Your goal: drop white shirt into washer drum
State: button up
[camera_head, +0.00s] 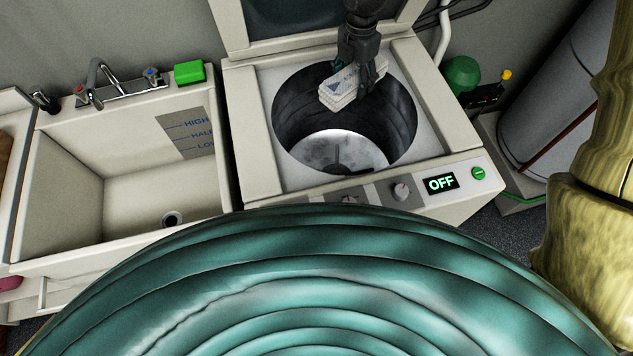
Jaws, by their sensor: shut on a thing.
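The white shirt (343,90) is a small folded bundle with some dark print on its top. My gripper (362,82) comes down from the top of the picture and is shut on the shirt's right side. The shirt is over the open mouth of the washer drum (296,125), toward its back. The drum is a dark, round, deep well with a lit pale bottom. The washer (254,150) is a cream top-loader with its lid (300,20) raised. The gripper hides part of the drum's back rim. I cannot tell the shirt's exact height over the rim.
A sink basin (120,190) with a faucet (95,75) stands left of the washer. A green block (188,72) sits on the sink's back edge. The washer's front panel has a knob (401,191) and an OFF display (440,183). A white cylindrical tank (560,95) stands at right.

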jog(key=shift+f+b, duration=1.5)
jog(key=shift+f, duration=0.65)
jog(key=o, duration=1.2)
jog(key=shift+r, duration=0.1)
notch_tip(320, 180, up, 12)
jog(key=shift+f, duration=0.1)
